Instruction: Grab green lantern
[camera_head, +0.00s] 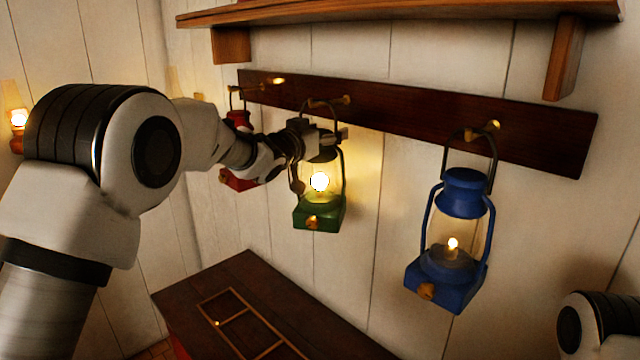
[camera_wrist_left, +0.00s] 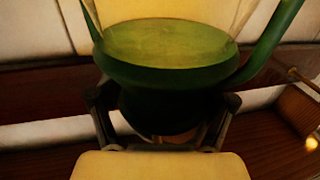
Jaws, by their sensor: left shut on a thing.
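The green lantern (camera_head: 319,213) hangs by its handle from the middle peg of the wall rail, lit and upright. Its green top also fills the middle of the left wrist view (camera_wrist_left: 165,75). My left gripper (camera_head: 318,138) comes in from the left at the lantern's top. In the left wrist view its two fingers (camera_wrist_left: 163,108) sit on either side of the green cap, shut on it. The gripper hides part of the lantern's top in the head view.
A blue lantern (camera_head: 463,190) hangs to the right and a red lantern (camera_head: 238,120) to the left, partly behind my arm. The dark rail (camera_head: 400,115) holds the pegs, with a shelf (camera_head: 400,12) above. A dark chest (camera_head: 200,285) stands below.

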